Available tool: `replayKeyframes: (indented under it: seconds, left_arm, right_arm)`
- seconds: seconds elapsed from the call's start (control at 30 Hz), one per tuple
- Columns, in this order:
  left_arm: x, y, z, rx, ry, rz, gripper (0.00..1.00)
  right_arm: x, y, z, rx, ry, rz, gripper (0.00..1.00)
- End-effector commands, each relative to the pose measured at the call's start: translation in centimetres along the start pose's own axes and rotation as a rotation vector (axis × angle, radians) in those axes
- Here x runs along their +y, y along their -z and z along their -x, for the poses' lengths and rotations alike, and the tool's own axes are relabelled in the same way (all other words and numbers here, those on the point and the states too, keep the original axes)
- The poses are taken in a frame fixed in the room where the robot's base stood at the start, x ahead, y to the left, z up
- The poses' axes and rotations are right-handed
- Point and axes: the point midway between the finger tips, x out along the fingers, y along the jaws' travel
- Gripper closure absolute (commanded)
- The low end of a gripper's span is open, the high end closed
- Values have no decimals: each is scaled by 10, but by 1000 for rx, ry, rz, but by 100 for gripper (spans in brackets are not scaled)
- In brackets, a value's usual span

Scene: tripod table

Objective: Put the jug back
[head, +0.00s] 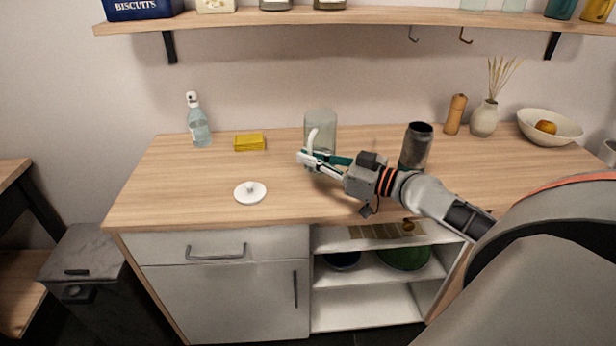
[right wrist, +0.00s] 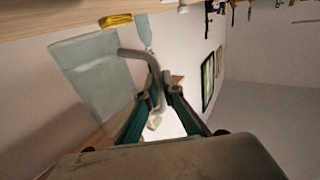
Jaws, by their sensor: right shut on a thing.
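The jug (head: 320,122) is pale, see-through glass with a white handle, and it stands upright over the middle of the wooden counter. Its lower part is partly hidden by my gripper, and I cannot tell whether its base touches the counter. My right gripper (head: 310,160) is shut on the jug's handle. In the right wrist view the jug (right wrist: 92,80) appears tilted at the left, with its curved handle between the green-sided fingers (right wrist: 160,97). A round white lid (head: 250,192) with a knob lies on the counter to the front left. My left gripper is not in view.
A dark cylinder (head: 416,146) stands close behind my right forearm. A yellow sponge (head: 250,143) and a spray bottle (head: 198,122) are at the left; a pepper mill (head: 455,115), vase (head: 484,118) and fruit bowl (head: 552,130) are at the right. A wall shelf (head: 350,17) runs above.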

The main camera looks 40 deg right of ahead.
Motion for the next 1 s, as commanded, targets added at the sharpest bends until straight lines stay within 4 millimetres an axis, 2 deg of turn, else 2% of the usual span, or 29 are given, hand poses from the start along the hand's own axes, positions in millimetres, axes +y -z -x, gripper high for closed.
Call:
replayKeyframes:
  seconds: [0.2,0.3,0.6,0.8,0.9,1.0]
  left_arm:
    - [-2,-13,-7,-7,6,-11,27]
    - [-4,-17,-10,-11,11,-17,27]
    - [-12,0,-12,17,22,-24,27]
    - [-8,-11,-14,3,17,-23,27]
    - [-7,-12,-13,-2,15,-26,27]
    - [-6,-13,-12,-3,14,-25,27]
  right_arm:
    - [0,-31,0,-1,-2,-5,100]
    - [0,-40,0,1,-2,-2,100]
    - [0,-39,0,4,0,3,100]
    - [0,-45,0,2,0,2,100]
    - [0,-44,0,2,0,1,76]
    - [0,-44,0,2,0,1,76]
